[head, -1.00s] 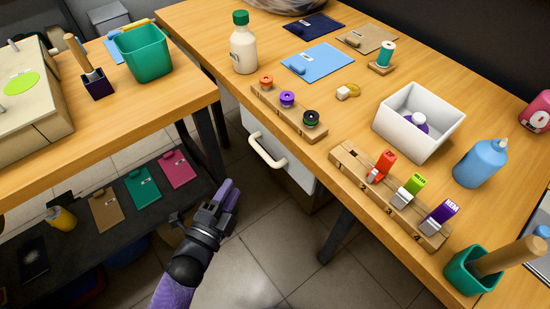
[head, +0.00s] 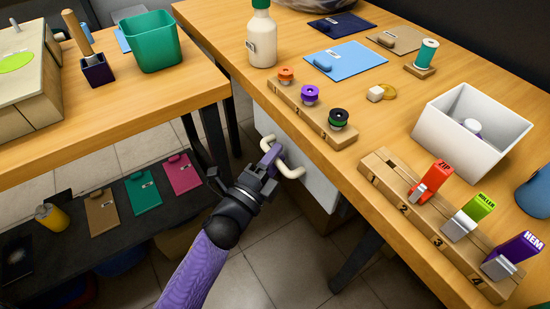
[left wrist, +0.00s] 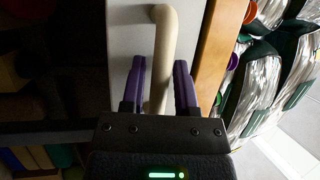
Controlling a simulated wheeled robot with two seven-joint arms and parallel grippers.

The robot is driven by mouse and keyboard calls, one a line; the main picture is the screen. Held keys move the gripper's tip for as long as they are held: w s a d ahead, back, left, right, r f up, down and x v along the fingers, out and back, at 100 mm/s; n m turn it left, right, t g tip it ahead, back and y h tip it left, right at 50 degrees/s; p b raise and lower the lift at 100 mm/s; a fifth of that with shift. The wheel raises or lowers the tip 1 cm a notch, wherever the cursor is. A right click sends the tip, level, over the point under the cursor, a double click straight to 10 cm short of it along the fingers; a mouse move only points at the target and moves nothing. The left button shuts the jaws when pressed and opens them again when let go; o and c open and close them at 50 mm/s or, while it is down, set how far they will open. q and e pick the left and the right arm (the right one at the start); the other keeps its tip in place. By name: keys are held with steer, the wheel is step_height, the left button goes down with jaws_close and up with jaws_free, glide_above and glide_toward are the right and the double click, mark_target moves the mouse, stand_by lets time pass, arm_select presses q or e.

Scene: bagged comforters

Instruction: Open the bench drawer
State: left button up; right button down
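The bench drawer (head: 312,180) has a white front under the right-hand wooden bench, with a cream bar handle (head: 290,170). The drawer looks shut in the head view. My left gripper (head: 272,158) is at the handle. In the left wrist view, its two purple fingers (left wrist: 161,85) stand apart on either side of the handle (left wrist: 165,45), with gaps visible between fingers and bar. The handle runs between the fingers, and its lower end is hidden by the gripper body. My right gripper is not in view.
The bench top (head: 230,40) carries a spool rack (head: 310,112), a numbered rack (head: 435,225), a white bin (head: 470,130) and a bottle (head: 262,40). A side table (head: 100,110) with a green bin (head: 150,40) stands left. A dark bench leg (head: 357,255) is right of the drawer.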

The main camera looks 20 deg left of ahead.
arm_select(q)
jaws_close()
stand_by(1.4)
